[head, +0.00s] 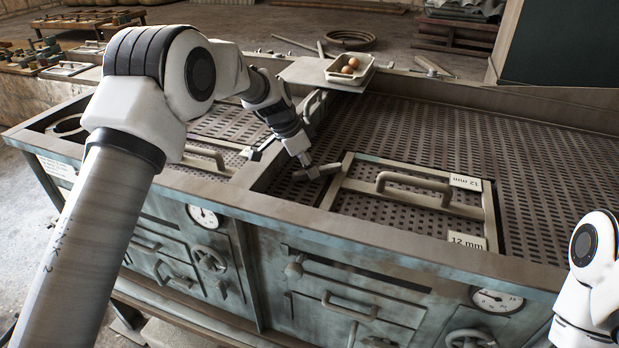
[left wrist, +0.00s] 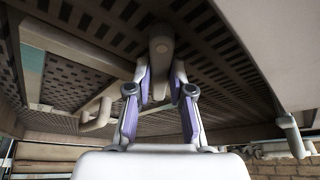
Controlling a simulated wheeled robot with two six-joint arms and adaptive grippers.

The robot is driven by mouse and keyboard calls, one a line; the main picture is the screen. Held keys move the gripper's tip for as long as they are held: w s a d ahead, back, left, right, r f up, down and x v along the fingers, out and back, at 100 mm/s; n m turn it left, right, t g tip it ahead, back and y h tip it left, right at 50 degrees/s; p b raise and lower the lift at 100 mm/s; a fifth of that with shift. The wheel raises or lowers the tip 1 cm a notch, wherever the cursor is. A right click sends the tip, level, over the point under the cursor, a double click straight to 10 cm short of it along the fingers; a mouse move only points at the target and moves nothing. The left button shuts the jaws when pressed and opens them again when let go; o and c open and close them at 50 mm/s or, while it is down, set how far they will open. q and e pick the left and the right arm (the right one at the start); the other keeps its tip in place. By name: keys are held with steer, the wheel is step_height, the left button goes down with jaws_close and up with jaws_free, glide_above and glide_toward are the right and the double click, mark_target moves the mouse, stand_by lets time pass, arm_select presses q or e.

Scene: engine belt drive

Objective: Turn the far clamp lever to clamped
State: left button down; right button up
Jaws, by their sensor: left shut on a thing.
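A short grey clamp lever (head: 318,172) lies at the left edge of the framed 12 mm screen panel (head: 345,168). My left gripper (head: 304,159) reaches down to it from above and is shut on it. In the left wrist view the lever (left wrist: 161,45) shows between the two purple-padded fingers of my left gripper (left wrist: 160,88). A second small lever (head: 258,151) sits farther left on the divider, apart from the gripper. My right arm shows at the right edge, but its gripper is out of view.
The panel has a raised handle (head: 412,183) right of the lever. Another handle (head: 205,157) stands on the left screen. A tray (head: 349,70) with brown round things sits at the back edge. The perforated deck (head: 530,165) at right is clear.

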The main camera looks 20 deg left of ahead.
arm_select(q)
steer(key=shift+w+f+m+g, duration=0.1)
steer(key=shift+f+m+g, duration=0.2)
steer(key=shift+m, duration=0.6)
steer(key=shift+w+a+r+m+g+h, duration=0.15)
steer(key=shift+m+g+h, duration=0.25)
steer(key=shift+m, duration=0.5)
steer(key=shift+w+m+g+p, duration=0.2)
steer(key=shift+m+g+p, duration=0.25)
steer(key=shift+m, duration=0.55)
steer(key=shift+w+m+g+p, duration=0.15)
steer(key=shift+m+g+p, duration=0.3)
steer(key=shift+m, duration=0.55)
steer(key=shift+f, duration=0.2)
steer(key=c, duration=1)
jaws_free()
steer(key=shift+c, duration=0.2)
steer(key=shift+w+r, duration=0.15)
steer(key=shift+r, duration=0.1)
steer(key=v, duration=1.1)
steer(key=shift+r, duration=0.3)
